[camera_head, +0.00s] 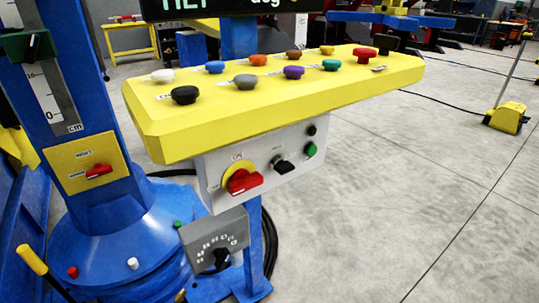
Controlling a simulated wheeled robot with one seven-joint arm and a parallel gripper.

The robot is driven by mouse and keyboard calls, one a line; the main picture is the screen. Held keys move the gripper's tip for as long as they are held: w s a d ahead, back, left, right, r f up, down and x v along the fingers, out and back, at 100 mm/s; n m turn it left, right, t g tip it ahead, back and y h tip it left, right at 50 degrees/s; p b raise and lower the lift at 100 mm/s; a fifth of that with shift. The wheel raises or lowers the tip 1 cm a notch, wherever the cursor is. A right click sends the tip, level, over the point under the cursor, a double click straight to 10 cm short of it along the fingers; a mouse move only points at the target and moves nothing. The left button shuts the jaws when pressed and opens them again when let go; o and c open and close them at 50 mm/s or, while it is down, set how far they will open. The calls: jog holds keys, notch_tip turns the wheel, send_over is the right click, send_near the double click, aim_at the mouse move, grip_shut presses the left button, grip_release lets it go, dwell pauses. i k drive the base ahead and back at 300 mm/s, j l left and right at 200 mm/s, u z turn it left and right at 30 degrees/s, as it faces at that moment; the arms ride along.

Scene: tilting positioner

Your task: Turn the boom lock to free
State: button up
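No part in view has a label that I can read as the boom lock. On the blue column (75,110) at the left, a yellow plate (80,157) bears a red handle (99,171), lying nearly level, with small labels too blurred to read surely. I cannot tell which of these is the boom lock. My gripper is not in view.
A yellow console (270,115) with several coloured buttons juts out at the centre. Below it are a grey box with a red rotary switch (243,181) and a grey dial box (215,240). A yellow-tipped lever (33,260) rises at lower left. The right floor is mostly clear.

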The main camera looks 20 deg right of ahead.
aim_at(281, 167)
jog(key=l, duration=0.65)
jog(key=i+l, duration=0.1)
jog(key=l, duration=0.5)
